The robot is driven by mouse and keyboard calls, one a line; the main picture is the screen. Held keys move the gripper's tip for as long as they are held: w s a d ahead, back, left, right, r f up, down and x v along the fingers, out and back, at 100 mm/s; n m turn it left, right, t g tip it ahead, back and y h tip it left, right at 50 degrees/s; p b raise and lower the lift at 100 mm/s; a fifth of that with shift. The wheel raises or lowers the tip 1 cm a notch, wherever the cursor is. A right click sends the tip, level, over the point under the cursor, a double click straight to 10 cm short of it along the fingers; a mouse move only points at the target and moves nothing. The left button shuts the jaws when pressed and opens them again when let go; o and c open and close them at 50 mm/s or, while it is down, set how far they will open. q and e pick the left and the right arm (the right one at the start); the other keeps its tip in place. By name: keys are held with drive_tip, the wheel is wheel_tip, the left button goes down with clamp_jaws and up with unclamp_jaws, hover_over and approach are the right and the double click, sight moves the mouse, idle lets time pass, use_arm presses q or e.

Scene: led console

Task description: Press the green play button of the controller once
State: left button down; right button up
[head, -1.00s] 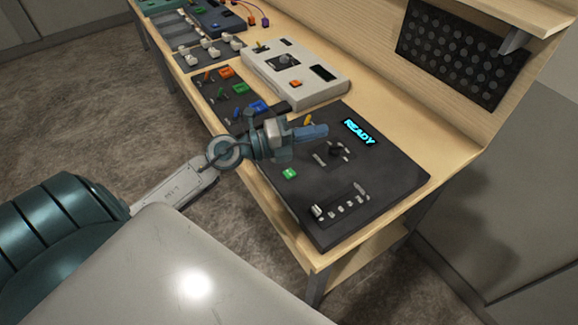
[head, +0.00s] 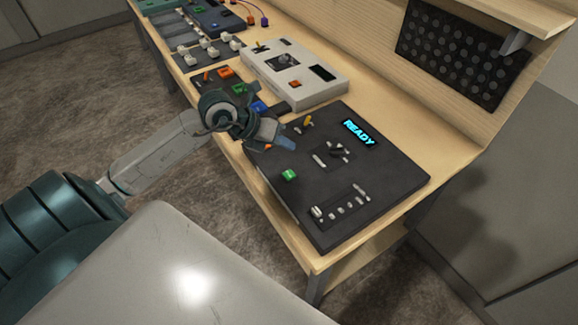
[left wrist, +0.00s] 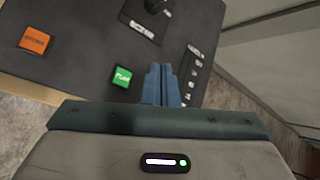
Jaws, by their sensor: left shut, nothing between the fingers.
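The black controller (head: 330,215) lies on the wooden bench with a lit READY display (head: 359,132). Its green play button (head: 289,174) is near the front left of the panel. The play button also shows in the left wrist view (left wrist: 122,76), just left of my fingertips. My left gripper (head: 287,143) is shut and empty, above the controller's left part, behind the play button and apart from it. In the left wrist view the blue fingers (left wrist: 166,85) are together. My right gripper is not in view.
An orange button (left wrist: 34,40) sits left of the play button in the left wrist view. A knob (head: 337,150), a yellow switch (head: 308,121) and a row of sliders (head: 340,209) stand on the panel. A pale console (head: 295,75) stands behind.

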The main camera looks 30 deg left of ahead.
sight(285, 175)
use_arm(q)
drive_tip(key=shift+f, duration=0.15)
wheel_tip(285, 175, down, 9)
drive_tip(key=b, duration=0.6)
drive_tip(key=shift+r, duration=0.2)
idle(1.6)
drive_tip(key=shift+f+b, duration=0.4)
drive_tip(key=shift+b, duration=0.1)
drive_tip(key=shift+f+b, duration=0.4)
idle(0.4)
drive_tip(key=shift+r, duration=0.15)
drive_tip(key=shift+r+p, duration=0.6)
drive_tip(key=shift+r, duration=0.1)
drive_tip(key=shift+r, duration=0.1)
